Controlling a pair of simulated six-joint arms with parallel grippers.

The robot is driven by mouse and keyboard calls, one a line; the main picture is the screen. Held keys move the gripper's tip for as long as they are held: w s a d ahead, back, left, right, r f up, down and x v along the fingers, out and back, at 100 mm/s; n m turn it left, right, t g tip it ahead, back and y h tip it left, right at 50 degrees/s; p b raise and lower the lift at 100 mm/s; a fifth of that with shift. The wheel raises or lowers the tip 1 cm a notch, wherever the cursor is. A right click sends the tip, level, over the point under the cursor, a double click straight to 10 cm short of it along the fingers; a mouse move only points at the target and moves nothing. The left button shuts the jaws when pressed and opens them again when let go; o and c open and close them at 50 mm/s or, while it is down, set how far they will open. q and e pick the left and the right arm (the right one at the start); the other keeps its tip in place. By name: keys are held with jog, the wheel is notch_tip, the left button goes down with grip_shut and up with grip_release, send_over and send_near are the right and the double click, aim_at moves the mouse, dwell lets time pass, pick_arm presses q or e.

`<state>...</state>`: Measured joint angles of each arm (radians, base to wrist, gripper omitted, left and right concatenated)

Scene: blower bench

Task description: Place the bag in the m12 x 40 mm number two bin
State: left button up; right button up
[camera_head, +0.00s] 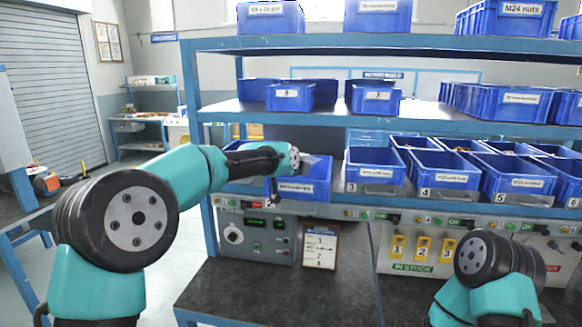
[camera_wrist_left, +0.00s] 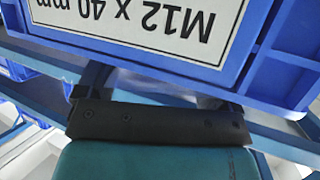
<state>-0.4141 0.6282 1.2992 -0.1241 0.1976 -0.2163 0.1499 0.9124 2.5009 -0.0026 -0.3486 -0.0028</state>
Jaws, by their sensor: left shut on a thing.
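The blue bin (camera_head: 315,190) with a white label stands on the middle shelf, left of the bin numbered 3. In the left wrist view its label reads M12 x 40 mm, upside down, on the bin front (camera_wrist_left: 262,75). My left arm reaches over to this bin, with its gripper (camera_wrist_left: 165,88) close to the bin front. The gripper is shut on a pale, see-through bag (camera_wrist_left: 180,94), mostly hidden behind the gripper body. A greyish patch shows at the bin's opening in the head view; I cannot tell what it is. My right gripper is out of view.
Blue bins numbered 3 (camera_head: 375,178), 4 (camera_head: 445,182) and 5 (camera_head: 520,182) stand to the right. A shelf with more bins (camera_head: 290,96) is above. Below are a control panel (camera_head: 255,235), a clipboard (camera_head: 320,245) and a clear dark bench top (camera_head: 275,295).

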pick_arm(q)
jog(key=shift+f, duration=0.55)
jog(key=o, duration=1.1)
jog(key=shift+f, duration=0.1)
jog(key=shift+c, duration=0.2)
jog(key=shift+r, duration=0.4)
jog(key=v, duration=1.2)
jog(key=shift+r, duration=0.2)
